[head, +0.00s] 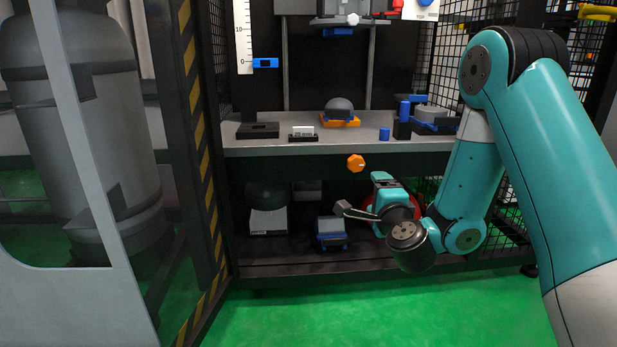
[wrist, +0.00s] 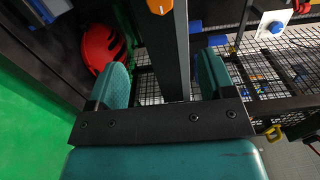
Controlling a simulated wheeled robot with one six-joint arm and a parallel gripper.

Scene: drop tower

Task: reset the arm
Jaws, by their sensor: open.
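My gripper (head: 362,192) is in front of the tower's lower bay, below the bench edge and the orange knob (head: 356,163). In the wrist view its two teal fingers (wrist: 164,62) stand wide apart with nothing gripped. A dark beam with the orange knob (wrist: 160,6) shows between them; I cannot tell how near it is. My arm is bent down from the upper right in the head view.
The grey bench (head: 240,149) bears a domed part in an orange holder (head: 340,121) and blue pieces. The lower shelf holds a blue-framed block (head: 332,228). A red round object (wrist: 98,48) is beside the gripper. Mesh stands at right; green floor in front is clear.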

